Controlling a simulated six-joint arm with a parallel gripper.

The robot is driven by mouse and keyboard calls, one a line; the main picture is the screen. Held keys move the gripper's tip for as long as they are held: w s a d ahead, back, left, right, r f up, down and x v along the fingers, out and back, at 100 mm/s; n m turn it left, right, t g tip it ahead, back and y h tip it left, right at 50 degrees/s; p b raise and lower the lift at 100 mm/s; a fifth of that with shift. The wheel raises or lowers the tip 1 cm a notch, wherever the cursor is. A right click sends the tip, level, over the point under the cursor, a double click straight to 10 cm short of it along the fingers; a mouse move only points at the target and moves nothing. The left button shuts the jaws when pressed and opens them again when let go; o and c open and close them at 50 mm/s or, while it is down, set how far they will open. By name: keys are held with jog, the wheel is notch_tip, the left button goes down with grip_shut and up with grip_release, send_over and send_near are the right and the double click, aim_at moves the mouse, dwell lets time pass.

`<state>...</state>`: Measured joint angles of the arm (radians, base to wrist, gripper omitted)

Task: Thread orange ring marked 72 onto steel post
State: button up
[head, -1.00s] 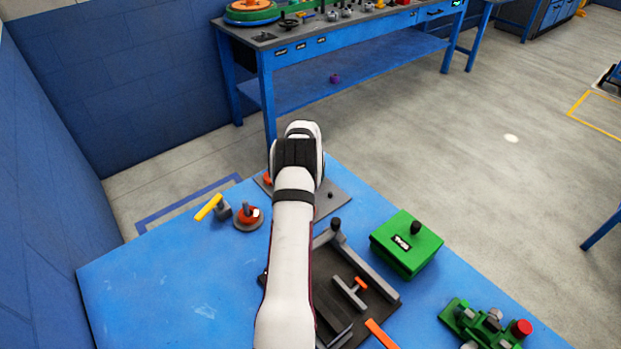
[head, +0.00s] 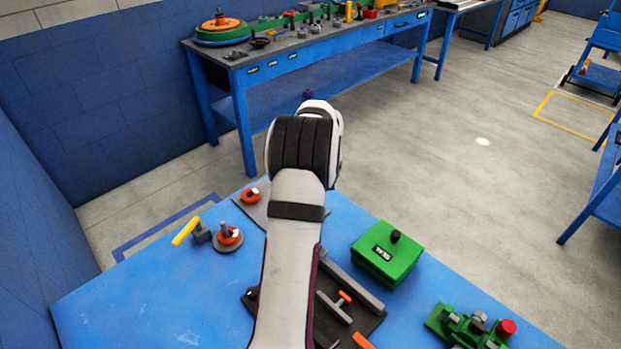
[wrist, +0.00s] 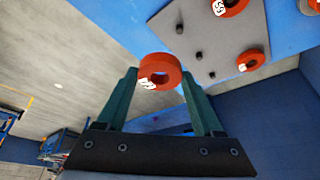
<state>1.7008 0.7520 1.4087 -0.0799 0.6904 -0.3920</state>
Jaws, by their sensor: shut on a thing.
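My gripper (wrist: 162,82) is shut on an orange ring (wrist: 160,62), held between the fingertips in the wrist view. The ring has a white label whose number I cannot read surely. In the head view my arm hides the gripper and this ring. A steel post (head: 225,226) stands on a round grey base at the left of the blue table, with an orange ring around its lower part. Another orange ring (head: 251,196) lies on the grey plate (head: 262,211). The wrist view shows two more labelled orange rings (wrist: 250,60) beyond the held one.
The grey plate in the wrist view (wrist: 208,40) carries several short dark pegs. A yellow-handled tool (head: 187,230) lies left of the post. A green box (head: 386,254), a dark fixture (head: 372,300) and a green device (head: 470,328) stand to the right. The table's left front is clear.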

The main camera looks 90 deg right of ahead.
jog(key=w+a+r+n+t, duration=0.1)
jog(key=w+a+n, duration=0.1)
jog(key=w, duration=0.5)
jog(key=w+a+r+n+t, duration=0.1)
jog(key=w+a+n, duration=0.1)
jog(key=w, duration=0.5)
jog(key=n, duration=0.3)
send_over(225, 226)
jog(key=shift+t+y, duration=0.4)
jog(key=shift+f, duration=2.2)
jog(key=shift+a+f, duration=0.1)
jog(key=shift+f, duration=1.2)
jog(key=shift+f, duration=0.1)
jog(key=shift+f, duration=0.85)
jog(key=shift+f, duration=0.15)
jog(key=shift+f, duration=0.25)
